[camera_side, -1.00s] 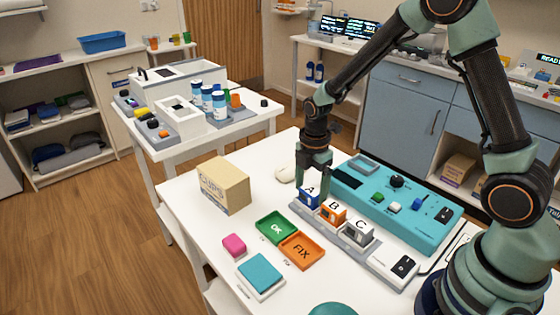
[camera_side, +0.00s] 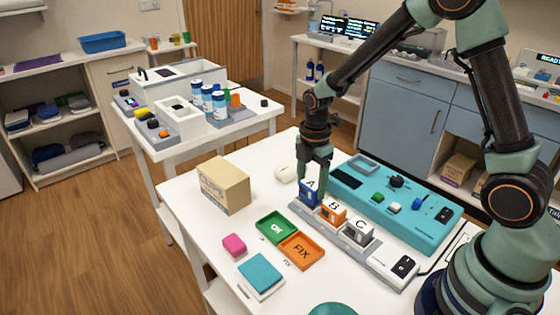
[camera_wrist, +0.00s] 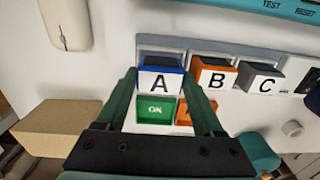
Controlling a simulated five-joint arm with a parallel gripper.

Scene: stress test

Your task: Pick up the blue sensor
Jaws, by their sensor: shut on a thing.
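The blue sensor (camera_side: 309,197), a small block with a white label marked A, is at the far left end of the grey holder. My gripper (camera_side: 317,176) reaches down from above and is shut on it. In the wrist view the blue sensor (camera_wrist: 160,71) sits between the two fingers (camera_wrist: 160,88), one on each side. It sits slightly high over its slot. Whether its underside is clear of the holder is hard to tell.
An orange block B (camera_side: 333,214) and a grey block C (camera_side: 358,232) stand beside it in the holder (camera_side: 343,243). A teal panel (camera_side: 415,222) lies behind. Green OK (camera_side: 277,228) and orange FIX (camera_side: 302,251) trays and a cardboard box (camera_side: 224,187) are in front and left.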

